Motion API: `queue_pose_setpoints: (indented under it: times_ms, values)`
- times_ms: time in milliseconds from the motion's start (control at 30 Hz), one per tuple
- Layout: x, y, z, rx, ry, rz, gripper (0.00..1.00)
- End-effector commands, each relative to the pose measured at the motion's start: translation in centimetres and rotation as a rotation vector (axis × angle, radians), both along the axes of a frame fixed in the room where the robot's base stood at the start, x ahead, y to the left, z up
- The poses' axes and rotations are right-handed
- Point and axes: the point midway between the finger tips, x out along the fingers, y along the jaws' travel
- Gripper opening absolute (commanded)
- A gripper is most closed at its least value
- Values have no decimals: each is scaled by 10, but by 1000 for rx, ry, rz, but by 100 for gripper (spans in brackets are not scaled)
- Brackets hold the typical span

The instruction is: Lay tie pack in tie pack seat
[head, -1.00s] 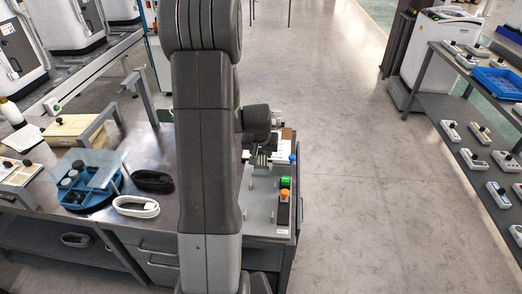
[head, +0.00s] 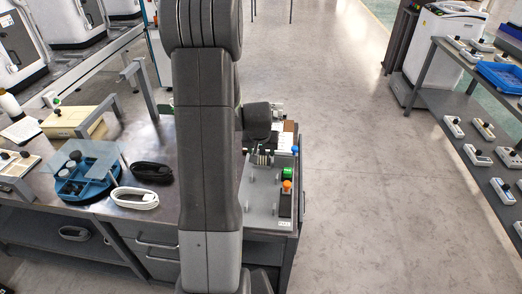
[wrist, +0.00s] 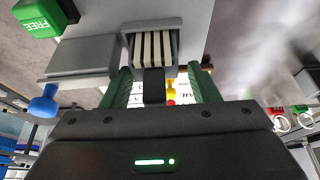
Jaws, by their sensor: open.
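In the wrist view, a row of pale upright strips (wrist: 153,47) sits in a grey slotted holder (wrist: 126,50); I cannot tell whether these strips are the tie pack. My gripper (wrist: 163,82) is open, its two green fingers spread just in front of the holder. A small black block (wrist: 154,86) shows between the fingers; I cannot tell whether it is held or stands behind them. In the head view my gripper (head: 263,157) is low over the right end of the bench, partly hidden by my arm. I cannot make out the tie pack seat for certain.
A green FREE block (wrist: 38,16) and a blue knob (wrist: 44,103) stand near the holder. An orange button (head: 287,185) is at the bench's right edge. Black (head: 152,172) and white (head: 134,198) cable coils and a blue round tray (head: 86,184) lie left of my arm.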

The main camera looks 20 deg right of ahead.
Motion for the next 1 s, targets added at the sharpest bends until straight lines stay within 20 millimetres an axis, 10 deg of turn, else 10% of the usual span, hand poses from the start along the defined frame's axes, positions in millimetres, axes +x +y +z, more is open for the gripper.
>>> queue_pose_setpoints:
  times_ms: [1000]
  values:
    - [-1, -1, 79, -2, 0, -2, 67]
